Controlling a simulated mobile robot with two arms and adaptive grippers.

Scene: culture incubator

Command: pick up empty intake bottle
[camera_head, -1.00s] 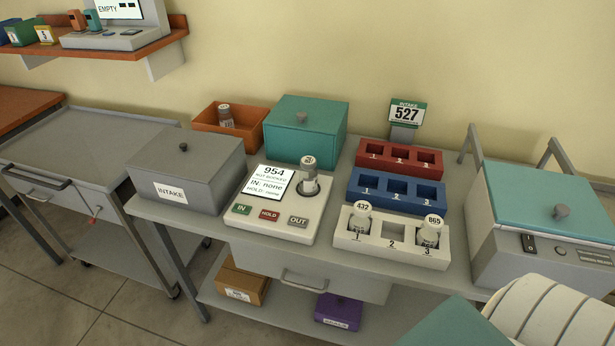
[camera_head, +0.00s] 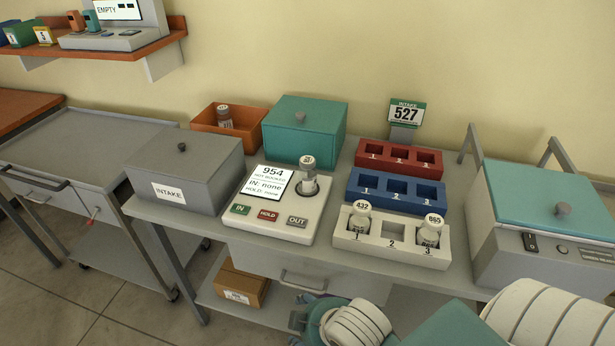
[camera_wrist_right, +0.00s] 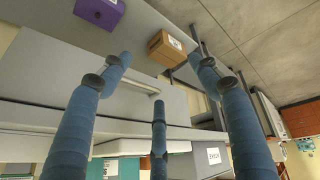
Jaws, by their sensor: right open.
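A small capped bottle (camera_head: 308,178) labelled 954 stands in the round well of the grey reader console (camera_head: 330,200), whose screen shows 954. Bottles 432 (camera_head: 359,218) and 865 (camera_head: 430,231) stand in slots 1 and 3 of the white rack (camera_head: 390,250); slot 2 is empty. Another bottle (camera_head: 224,117) leans in the orange bin (camera_head: 256,121). I cannot tell which bottles are empty inside. My right gripper (camera_wrist_right: 160,75) is open and empty in the right wrist view, facing the bench's drawer front. My left gripper is not in view.
A grey lidded INTAKE box (camera_head: 205,165), a teal box (camera_head: 318,120), red (camera_head: 400,156) and blue (camera_head: 395,188) racks, and a lidded machine (camera_head: 545,215) crowd the bench. A cardboard box (camera_head: 240,285) lies on the lower shelf; a purple box (camera_wrist_right: 100,12) shows in the wrist view.

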